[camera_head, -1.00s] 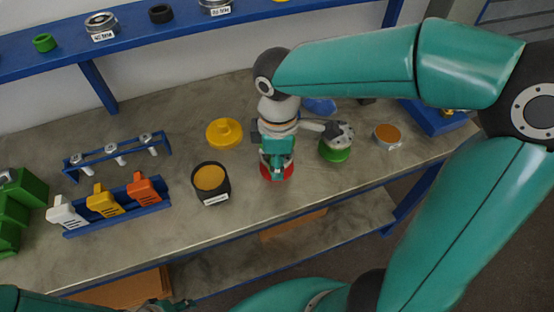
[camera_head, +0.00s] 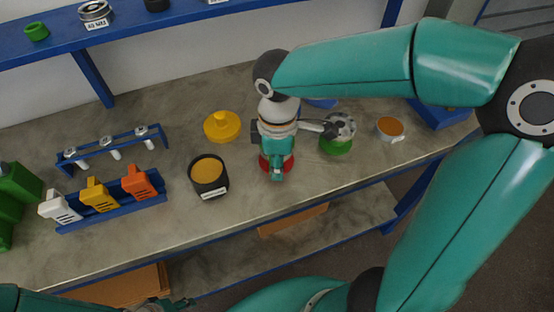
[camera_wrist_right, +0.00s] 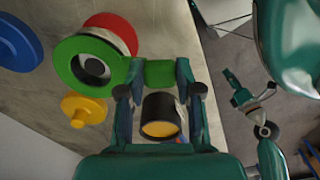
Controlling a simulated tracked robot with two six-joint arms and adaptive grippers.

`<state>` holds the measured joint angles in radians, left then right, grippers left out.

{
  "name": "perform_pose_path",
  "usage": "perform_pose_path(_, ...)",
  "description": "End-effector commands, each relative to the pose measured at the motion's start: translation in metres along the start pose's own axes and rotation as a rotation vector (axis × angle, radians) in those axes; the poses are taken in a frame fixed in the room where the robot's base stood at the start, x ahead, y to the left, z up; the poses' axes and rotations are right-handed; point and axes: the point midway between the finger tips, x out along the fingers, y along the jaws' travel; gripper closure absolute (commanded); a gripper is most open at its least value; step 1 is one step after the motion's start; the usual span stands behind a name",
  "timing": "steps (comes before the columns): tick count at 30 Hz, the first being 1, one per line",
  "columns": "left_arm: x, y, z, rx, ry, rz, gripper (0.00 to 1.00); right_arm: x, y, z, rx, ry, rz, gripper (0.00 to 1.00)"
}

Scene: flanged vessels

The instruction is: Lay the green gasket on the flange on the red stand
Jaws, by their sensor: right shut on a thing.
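My right gripper (camera_wrist_right: 160,74) is shut on the tab of the green gasket (camera_wrist_right: 68,62). In the right wrist view the gasket's ring is over the red stand (camera_wrist_right: 118,28), and a grey flange with a dark bore shows through its hole. I cannot tell whether the ring touches the flange. In the head view my right gripper (camera_head: 277,172) points down over the red stand (camera_head: 264,163) and hides the gasket and most of the stand. My left gripper (camera_wrist_right: 252,101) hangs off the bench; its jaws are too small to judge.
A green stand (camera_head: 337,148) with a metal flange is right of the red stand. A yellow knobbed lid (camera_head: 222,127) and a black pot (camera_head: 209,177) are to its left. A blue rack (camera_head: 112,204) holds coloured clips. Bare bench lies between.

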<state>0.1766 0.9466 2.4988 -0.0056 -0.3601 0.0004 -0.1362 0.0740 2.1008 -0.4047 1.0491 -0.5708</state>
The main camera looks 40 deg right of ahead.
Motion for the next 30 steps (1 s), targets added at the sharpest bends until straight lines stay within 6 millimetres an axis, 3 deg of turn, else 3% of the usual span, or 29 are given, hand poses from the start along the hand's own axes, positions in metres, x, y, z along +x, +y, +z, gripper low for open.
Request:
perform_pose_path(8,0.008,-0.003,0.0,0.0,0.0,0.0,0.6,0.01,0.0,-0.001,-0.001,0.0,0.0,0.91)
perform_pose_path(9,0.006,-0.002,0.0,0.0,0.0,0.0,0.6,0.008,0.0,-0.001,-0.001,0.0,0.0,0.59)
perform_pose_path(13,0.006,-0.002,0.0,0.0,0.0,0.0,0.6,0.008,0.0,-0.001,-0.001,0.0,0.0,0.37)
perform_pose_path(23,0.005,-0.002,0.0,0.0,0.0,0.0,0.6,0.007,0.0,-0.001,-0.001,0.0,0.0,0.36)
perform_pose_path(30,0.005,-0.002,0.0,0.0,0.0,0.0,0.6,-0.016,0.001,-0.002,-0.001,0.003,0.003,0.36)
